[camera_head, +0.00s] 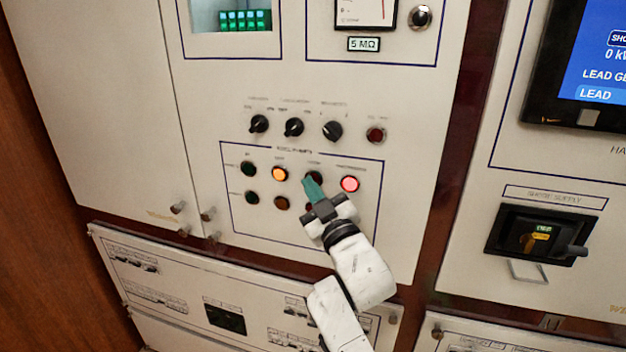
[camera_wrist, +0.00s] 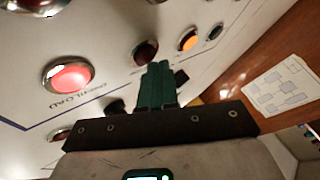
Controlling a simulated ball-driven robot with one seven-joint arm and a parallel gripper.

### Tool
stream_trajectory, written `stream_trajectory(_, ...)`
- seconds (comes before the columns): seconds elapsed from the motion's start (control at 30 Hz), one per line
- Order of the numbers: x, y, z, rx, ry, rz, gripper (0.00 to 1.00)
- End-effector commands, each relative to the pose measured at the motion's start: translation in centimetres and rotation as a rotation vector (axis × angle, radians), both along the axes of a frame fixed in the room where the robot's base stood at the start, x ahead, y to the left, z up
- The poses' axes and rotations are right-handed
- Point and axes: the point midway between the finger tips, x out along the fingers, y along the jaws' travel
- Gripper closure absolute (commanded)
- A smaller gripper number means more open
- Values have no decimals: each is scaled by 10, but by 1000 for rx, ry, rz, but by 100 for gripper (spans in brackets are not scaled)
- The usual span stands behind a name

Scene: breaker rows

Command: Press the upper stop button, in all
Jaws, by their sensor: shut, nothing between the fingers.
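The upper row of the boxed button panel has a dark red button (camera_head: 315,175), third from the left, which I take to be the upper stop button; its label is too blurred to read. It also shows in the wrist view (camera_wrist: 145,50), just beyond my fingertips. My gripper (camera_head: 309,182) has its green fingers shut and empty, with the tips at this button's lower edge in the head view. They cover part of it. In the wrist view the fingertips (camera_wrist: 157,68) overlap its lower edge. I cannot tell whether they touch it.
A lit amber button (camera_head: 279,174) is left of the dark red one and a lit red button (camera_head: 350,184) is right. A green button (camera_head: 248,169) is at the row's left end. A lower row is partly hidden by my gripper. Black knobs (camera_head: 294,128) sit above.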

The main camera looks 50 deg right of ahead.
Motion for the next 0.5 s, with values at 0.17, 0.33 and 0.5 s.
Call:
stream_trajectory(0.17, 1, -1, 0, 0, 0, 0, 100)
stream_trajectory(0.33, 1, -3, 0, 0, 0, 0, 100)
stream_trajectory(0.5, 2, -5, 1, 1, 0, 0, 100)
